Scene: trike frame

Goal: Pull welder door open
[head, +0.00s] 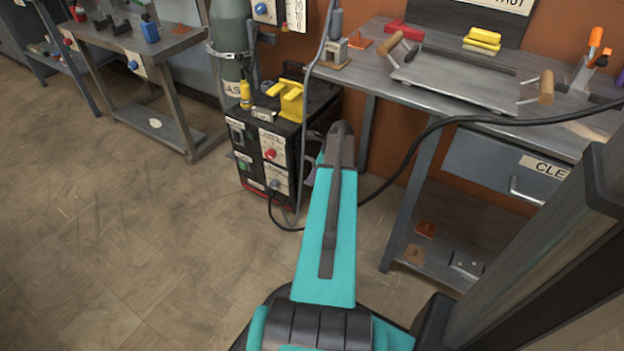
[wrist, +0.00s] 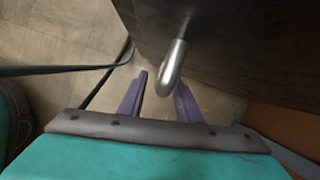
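The welder (head: 270,150) is a black box with knobs and labels on its front, standing on the floor beside a grey gas cylinder. In the wrist view a dark flat panel (wrist: 240,45), which looks like the welder's side or door, carries a rounded metal handle (wrist: 173,62). My gripper (wrist: 162,80) is open, with its two purple fingers on either side of the handle's lower end. I cannot tell whether either finger touches it. In the head view my teal arm hides most of the gripper and that side of the welder. The panel looks shut.
A black cable (head: 440,125) hangs across in front of the bench. A dark post (head: 560,250) is close at right. The floor (head: 120,240) at left is clear.

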